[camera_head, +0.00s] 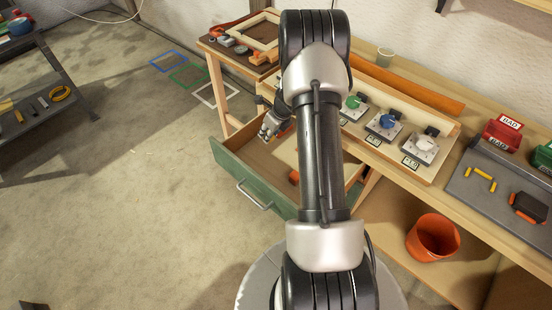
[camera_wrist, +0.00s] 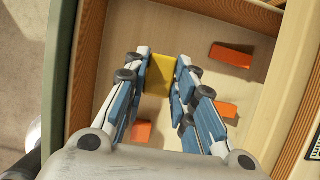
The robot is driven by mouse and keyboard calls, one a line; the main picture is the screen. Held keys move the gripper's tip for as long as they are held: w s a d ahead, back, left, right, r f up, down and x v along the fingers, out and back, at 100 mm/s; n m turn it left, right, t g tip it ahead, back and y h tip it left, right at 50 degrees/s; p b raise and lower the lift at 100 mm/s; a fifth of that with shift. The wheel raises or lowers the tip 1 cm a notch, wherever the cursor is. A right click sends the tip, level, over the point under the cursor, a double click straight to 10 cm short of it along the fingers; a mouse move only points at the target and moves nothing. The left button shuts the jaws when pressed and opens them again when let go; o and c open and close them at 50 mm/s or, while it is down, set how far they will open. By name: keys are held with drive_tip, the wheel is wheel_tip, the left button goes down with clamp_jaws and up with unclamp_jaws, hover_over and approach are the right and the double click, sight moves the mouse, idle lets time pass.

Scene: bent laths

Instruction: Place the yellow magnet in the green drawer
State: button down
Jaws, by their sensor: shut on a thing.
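The green drawer (camera_head: 237,176) is pulled out from the workbench, with a green front, a metal handle and a wooden inside. My gripper (camera_head: 268,132) is over the drawer's far left part in the head view. In the wrist view my gripper (camera_wrist: 161,75) is shut on the yellow magnet (camera_wrist: 161,74), a yellow block between its fingertips. The drawer floor (camera_wrist: 200,30) shows beneath it; I cannot tell whether the magnet touches the floor. In the head view the magnet is not clearly visible.
Orange blocks (camera_wrist: 231,56) lie in the drawer around my gripper, another orange block (camera_wrist: 142,131) near the left finger. The bench above the drawer carries knobbed devices (camera_head: 387,122). An orange bucket (camera_head: 433,238) stands at the right. Open floor lies left of the drawer.

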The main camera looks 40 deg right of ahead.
wheel_tip(320, 180, down, 14)
drive_tip(key=b, duration=0.5)
drive_tip(key=shift+r+b, duration=0.15)
drive_tip(key=shift+b, duration=0.2)
drive_tip(key=c, duration=1.3)
unclamp_jaws()
